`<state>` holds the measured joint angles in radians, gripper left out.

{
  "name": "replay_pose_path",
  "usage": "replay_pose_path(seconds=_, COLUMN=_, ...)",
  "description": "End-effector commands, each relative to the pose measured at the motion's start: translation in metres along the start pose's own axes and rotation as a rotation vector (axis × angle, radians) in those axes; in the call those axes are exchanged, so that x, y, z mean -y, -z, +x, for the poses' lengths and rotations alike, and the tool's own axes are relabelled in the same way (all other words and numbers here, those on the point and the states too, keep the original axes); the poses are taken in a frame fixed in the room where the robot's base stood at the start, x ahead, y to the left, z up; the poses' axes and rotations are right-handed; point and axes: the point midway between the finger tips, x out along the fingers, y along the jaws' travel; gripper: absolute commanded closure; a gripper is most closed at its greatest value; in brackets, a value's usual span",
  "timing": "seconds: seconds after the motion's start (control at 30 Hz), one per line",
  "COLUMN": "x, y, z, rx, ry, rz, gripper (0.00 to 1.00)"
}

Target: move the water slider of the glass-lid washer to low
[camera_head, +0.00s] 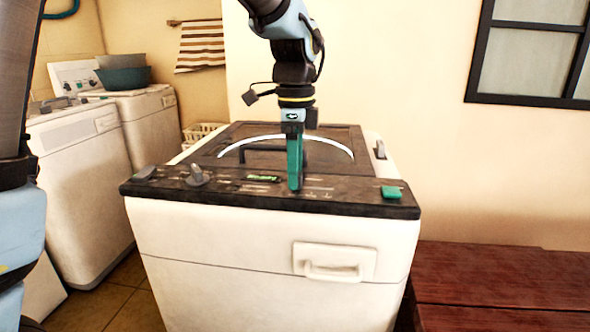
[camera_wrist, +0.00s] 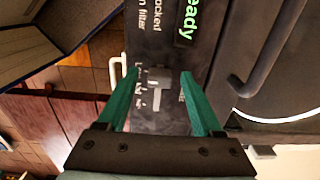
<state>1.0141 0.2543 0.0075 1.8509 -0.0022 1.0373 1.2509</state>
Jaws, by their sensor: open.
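The glass-lid washer (camera_head: 250,240) is a white top-loader with a dark lid and a dark control panel (camera_head: 345,200) along its front edge. My gripper (camera_head: 295,187) points down at the panel, right of its lit display. In the wrist view, my gripper (camera_wrist: 158,74) is open, its two green fingers apart. A small grey slider knob (camera_wrist: 155,77) shows between the fingertips, with a pale track mark by it. The printed labels beside it are too small to read fully. In the head view the slider is hidden by the fingers. I cannot tell whether a finger touches it.
The panel also carries a grey rotary knob (camera_head: 197,177), a green-lit display (camera_head: 264,178) reading "Ready" up close, and a green button (camera_head: 391,191). A dark handle (camera_wrist: 262,60) rises from the lid. A red wooden bench (camera_head: 500,285) stands right; other white machines (camera_head: 75,150) stand left.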

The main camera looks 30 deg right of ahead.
Motion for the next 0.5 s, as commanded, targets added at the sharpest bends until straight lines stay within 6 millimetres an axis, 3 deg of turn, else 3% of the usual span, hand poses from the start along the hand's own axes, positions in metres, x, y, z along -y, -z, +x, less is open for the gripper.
replay_pose_path(seconds=0.5, x=0.001, y=-0.001, z=-0.088, rx=0.0, ry=0.004, rz=-0.001, gripper=0.32)
